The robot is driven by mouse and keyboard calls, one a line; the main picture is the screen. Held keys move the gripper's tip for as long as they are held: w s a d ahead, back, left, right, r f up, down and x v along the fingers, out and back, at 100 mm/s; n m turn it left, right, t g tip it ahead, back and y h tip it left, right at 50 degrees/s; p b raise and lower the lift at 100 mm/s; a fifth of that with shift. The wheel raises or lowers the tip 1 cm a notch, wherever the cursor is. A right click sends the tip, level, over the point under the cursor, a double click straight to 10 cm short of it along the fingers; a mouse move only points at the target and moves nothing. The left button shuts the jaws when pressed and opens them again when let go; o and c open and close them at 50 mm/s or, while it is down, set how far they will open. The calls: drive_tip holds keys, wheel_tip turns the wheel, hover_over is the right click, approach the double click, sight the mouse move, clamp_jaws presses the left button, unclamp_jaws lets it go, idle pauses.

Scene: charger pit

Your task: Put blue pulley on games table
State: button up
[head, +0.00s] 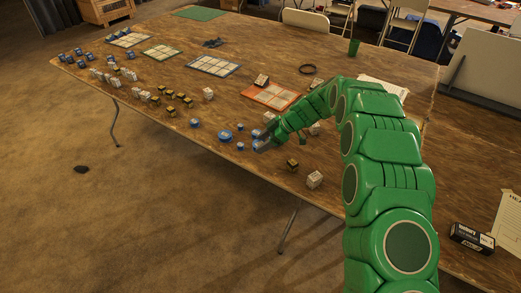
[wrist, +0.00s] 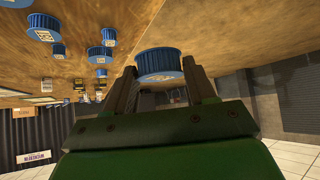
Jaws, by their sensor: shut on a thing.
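The blue pulley (wrist: 160,62) is a ribbed blue disc with a pale label on its face. In the wrist view it sits between the two fingertips of my gripper (wrist: 160,78), which is shut on it. In the head view my gripper (head: 263,142) is low over the front edge of the long wooden table (head: 268,52), with the pulley partly hidden by the fingers. I cannot tell whether the pulley touches the tabletop.
Other blue pulleys (head: 225,135) stand close to the left of my gripper. Black-and-yellow blocks (head: 292,164) and white blocks (head: 314,179) are near the front edge. An orange grid board (head: 271,96) lies behind. Bare wood lies around the boards.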

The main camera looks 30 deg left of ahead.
drive_tip(key=shift+w+a+f, duration=0.6)
drive_tip(key=shift+f, duration=0.35)
drive_tip(key=shift+w+a+f, duration=0.55)
drive_tip(key=shift+w+f, duration=0.1)
drive_tip(key=shift+f, duration=0.35)
drive_tip(key=shift+w+a+f, duration=0.6)
drive_tip(key=shift+f, duration=0.35)
drive_tip(key=shift+w+a+f, duration=0.1)
drive_tip(key=shift+a+f, duration=0.15)
drive_tip(key=shift+f, duration=1.6)
drive_tip(key=o, duration=1.1)
drive_tip(key=shift+f, duration=0.1)
